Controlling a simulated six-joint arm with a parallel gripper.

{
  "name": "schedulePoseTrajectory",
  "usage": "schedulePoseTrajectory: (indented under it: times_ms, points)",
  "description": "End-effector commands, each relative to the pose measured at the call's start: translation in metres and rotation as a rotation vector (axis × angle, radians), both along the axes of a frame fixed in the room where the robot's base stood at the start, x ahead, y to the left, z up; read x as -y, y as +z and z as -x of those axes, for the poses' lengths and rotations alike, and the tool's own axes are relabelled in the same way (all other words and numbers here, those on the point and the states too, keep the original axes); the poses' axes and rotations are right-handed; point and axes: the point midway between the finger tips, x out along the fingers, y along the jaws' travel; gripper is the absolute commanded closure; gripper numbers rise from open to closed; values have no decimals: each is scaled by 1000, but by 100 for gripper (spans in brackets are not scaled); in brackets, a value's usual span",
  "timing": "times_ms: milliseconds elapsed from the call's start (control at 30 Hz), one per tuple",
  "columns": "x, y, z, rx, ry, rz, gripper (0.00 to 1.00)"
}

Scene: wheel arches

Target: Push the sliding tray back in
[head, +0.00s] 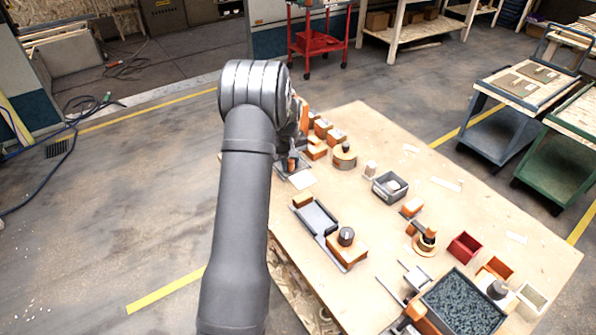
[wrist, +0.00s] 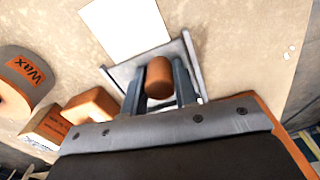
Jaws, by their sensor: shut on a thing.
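My gripper (wrist: 159,85) is shut on a brown-orange rounded peg (wrist: 159,72), one finger on each side. The peg stands over a light grey fixture (wrist: 191,60) with raised edges; whether it is joined to the fixture is hidden. In the head view my gripper (head: 293,160) is low over the table, mostly behind my arm, with a white sheet (head: 302,180) beside it. A long dark grey tray (head: 316,217) lies nearer the camera, between a small orange block and an orange box (head: 347,250) with a black knob. I cannot tell which grey piece is the sliding tray.
Orange blocks (head: 318,148) and a round "Wax" piece (wrist: 22,75) stand near my gripper. A grey bin (head: 390,187), a red box (head: 464,247) and a tub of dark granules (head: 462,303) stand on the table (head: 380,130). Its far right part is mostly clear.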

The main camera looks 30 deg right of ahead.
Motion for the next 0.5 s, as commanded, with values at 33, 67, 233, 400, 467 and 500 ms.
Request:
schedulePoseTrajectory:
  times_ms: [33, 67, 233, 400, 467, 500]
  points:
    - [1, 0, -6, 2, 1, 3, 100]
    - [1, 0, -8, 2, 0, 3, 100]
    - [1, 1, -13, 2, -1, 3, 100]
    - [1, 1, -12, 3, -1, 3, 100]
    - [1, 1, -12, 3, -1, 3, 68]
    - [1, 1, -12, 3, -1, 2, 60]
